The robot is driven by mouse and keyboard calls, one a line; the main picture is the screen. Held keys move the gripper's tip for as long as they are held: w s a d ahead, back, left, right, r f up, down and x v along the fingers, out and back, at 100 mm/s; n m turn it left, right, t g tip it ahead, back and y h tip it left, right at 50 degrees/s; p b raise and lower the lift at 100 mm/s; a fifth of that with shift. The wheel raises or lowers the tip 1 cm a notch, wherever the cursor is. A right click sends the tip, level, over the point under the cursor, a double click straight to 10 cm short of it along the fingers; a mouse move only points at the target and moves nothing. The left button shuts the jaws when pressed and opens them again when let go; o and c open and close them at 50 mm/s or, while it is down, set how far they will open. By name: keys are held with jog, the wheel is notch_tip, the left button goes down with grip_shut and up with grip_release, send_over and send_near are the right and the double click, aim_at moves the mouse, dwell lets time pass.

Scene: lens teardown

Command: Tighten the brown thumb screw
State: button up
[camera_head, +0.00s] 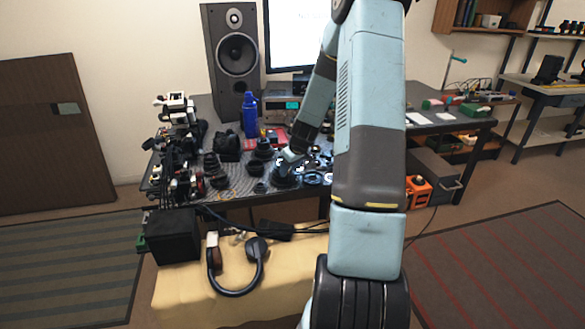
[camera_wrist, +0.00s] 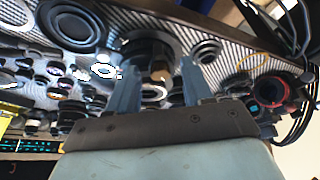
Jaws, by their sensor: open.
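In the wrist view, a small brown knob that looks like the brown thumb screw (camera_wrist: 162,75) shows between my fingers, at the near side of a dark round lens part (camera_wrist: 150,47). My gripper (camera_wrist: 158,66) is open, one finger on each side of the knob. I cannot tell whether either finger touches it. In the head view, my gripper (camera_head: 289,158) reaches down over the middle of the workbench, just above a dark lens part (camera_head: 284,179). The brown screw cannot be made out there.
Several lens rings and small parts lie close around on the striped mat (camera_wrist: 222,70). A red-rimmed round part (camera_wrist: 270,92) and cables are at the right of the wrist view. A blue bottle (camera_head: 249,115) and a speaker (camera_head: 232,60) stand at the back of the bench.

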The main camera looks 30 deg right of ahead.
jog(key=shift+w+f, duration=0.1)
grip_shut()
jog(key=shift+d, duration=0.1)
dwell(0.7)
